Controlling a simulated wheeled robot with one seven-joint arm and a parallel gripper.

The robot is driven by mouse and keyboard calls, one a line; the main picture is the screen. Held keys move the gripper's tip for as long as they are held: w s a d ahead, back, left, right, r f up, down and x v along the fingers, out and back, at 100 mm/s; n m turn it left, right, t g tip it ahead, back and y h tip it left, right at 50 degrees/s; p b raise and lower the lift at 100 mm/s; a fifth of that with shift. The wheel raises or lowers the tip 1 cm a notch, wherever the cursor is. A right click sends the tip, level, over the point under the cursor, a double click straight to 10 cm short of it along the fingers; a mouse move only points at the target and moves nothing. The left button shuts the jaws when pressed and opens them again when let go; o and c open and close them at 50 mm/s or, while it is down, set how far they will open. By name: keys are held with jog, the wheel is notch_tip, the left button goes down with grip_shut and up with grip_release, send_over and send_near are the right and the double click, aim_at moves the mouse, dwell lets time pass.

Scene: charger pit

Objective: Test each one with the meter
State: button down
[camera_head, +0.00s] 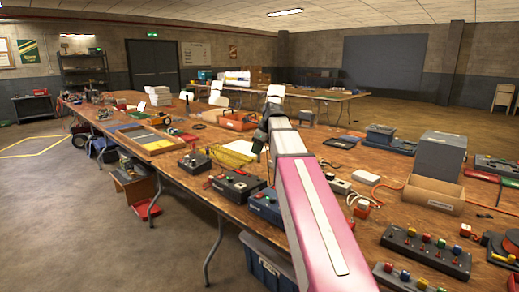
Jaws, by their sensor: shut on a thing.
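My pink and white arm reaches from the bottom over the long wooden table. My gripper (260,140) is the small dark end beyond the arm, above the table. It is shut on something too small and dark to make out. Below and left of it are a dark box with coloured knobs (236,185) and a smaller dark box (194,163). A blue-grey box (266,205) is partly hidden behind my arm. I cannot tell which thing is the meter. A dark panel with several coloured knobs (425,248) lies at the right.
A cardboard box (433,195) and a grey box (440,155) stand on the right. A yellow wire rack (228,157) and an orange toolbox (237,121) lie beyond the knobbed boxes. A blue bin (268,262) is under the table. The floor at left is mostly clear.

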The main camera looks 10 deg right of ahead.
aim_at(259, 160)
jog(key=shift+f, duration=2.95)
jog(key=shift+f, duration=0.9)
dwell(0.4)
jog(key=c, duration=0.7)
grip_release()
jog(key=shift+r, duration=0.1)
jog(key=shift+r, duration=3.7)
